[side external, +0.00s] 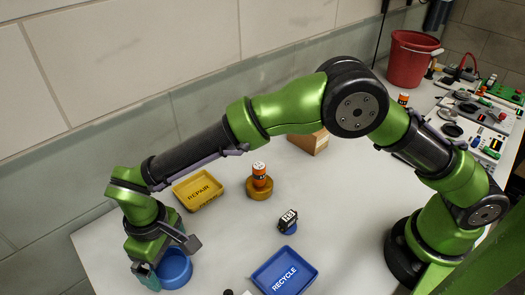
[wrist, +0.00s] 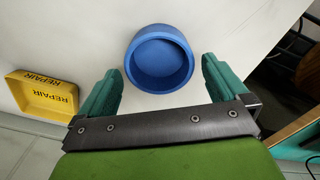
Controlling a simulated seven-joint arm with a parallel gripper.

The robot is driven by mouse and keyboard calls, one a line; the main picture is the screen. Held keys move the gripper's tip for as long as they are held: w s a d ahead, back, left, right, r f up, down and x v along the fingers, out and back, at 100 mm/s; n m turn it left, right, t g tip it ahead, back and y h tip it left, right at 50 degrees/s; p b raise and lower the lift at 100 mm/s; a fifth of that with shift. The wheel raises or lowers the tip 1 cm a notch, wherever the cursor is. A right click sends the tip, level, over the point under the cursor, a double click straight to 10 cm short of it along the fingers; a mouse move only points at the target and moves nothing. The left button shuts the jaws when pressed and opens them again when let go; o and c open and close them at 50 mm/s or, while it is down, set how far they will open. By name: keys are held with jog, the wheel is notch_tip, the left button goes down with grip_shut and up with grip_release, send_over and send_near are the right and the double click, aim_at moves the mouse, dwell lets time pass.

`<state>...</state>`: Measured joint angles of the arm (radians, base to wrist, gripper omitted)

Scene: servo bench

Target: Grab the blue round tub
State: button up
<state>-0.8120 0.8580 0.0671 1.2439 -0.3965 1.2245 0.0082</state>
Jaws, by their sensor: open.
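The blue round tub (wrist: 159,62) is a shallow, empty round bowl on the white table, seen from above in the wrist view. It also shows in the side external view (side external: 176,270) at the table's near left. My gripper (wrist: 158,85) has teal fingers that are spread apart. The tub lies just beyond the fingertips, roughly centred between them, with nothing held. In the side external view my gripper (side external: 152,277) is low beside the tub and overlaps its left edge; whether they touch cannot be told.
A yellow REPAIR tray (side external: 198,191) stands near the wall. An orange-and-white cylinder stands on a round ochre base (side external: 259,188). A blue RECYCLE tray (side external: 285,272), a small black device (side external: 288,220) and a cardboard box (side external: 309,140) are farther right. A red bucket (side external: 411,60) stands behind.

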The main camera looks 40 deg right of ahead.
aim_at(172, 270)
notch_tip(172, 270, down, 3)
jog(key=shift+d+f, duration=0.1)
jog(key=shift+c, duration=0.3)
jog(key=c, duration=0.7)
jog(key=shift+c, duration=0.4)
jog(key=shift+r, duration=0.2)
